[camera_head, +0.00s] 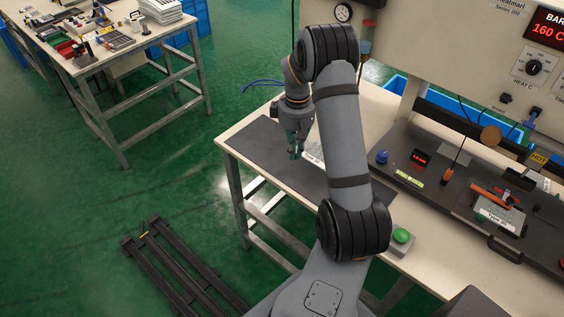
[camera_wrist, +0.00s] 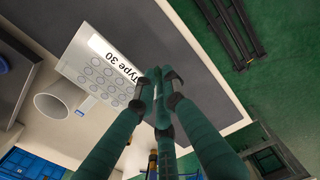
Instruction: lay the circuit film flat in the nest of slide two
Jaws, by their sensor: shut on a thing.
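The circuit film (camera_wrist: 88,68) is a pale grey sheet with rows of round key marks and a white "Type 30" label. In the wrist view it lies left of my fingertips, with its labelled edge at them. My gripper (camera_wrist: 160,78) has green fingers, closed together on the film's edge. In the head view my gripper (camera_head: 295,153) is low over the dark mat; a pale strip of the film (camera_head: 313,156) shows beside it, the rest hidden behind my arm. At right, a grey "Type" plate (camera_head: 499,217) sits on a black slide bed (camera_head: 455,196); which slide is two is unclear.
The dark mat (camera_head: 262,143) covers the bench's left end. A green button (camera_head: 401,235), a blue knob (camera_head: 382,156) and orange-handled parts (camera_head: 488,193) stand along the bench. The heat-press housing (camera_head: 455,45) rises behind. A pale cylinder (camera_wrist: 55,106) shows in the wrist view.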

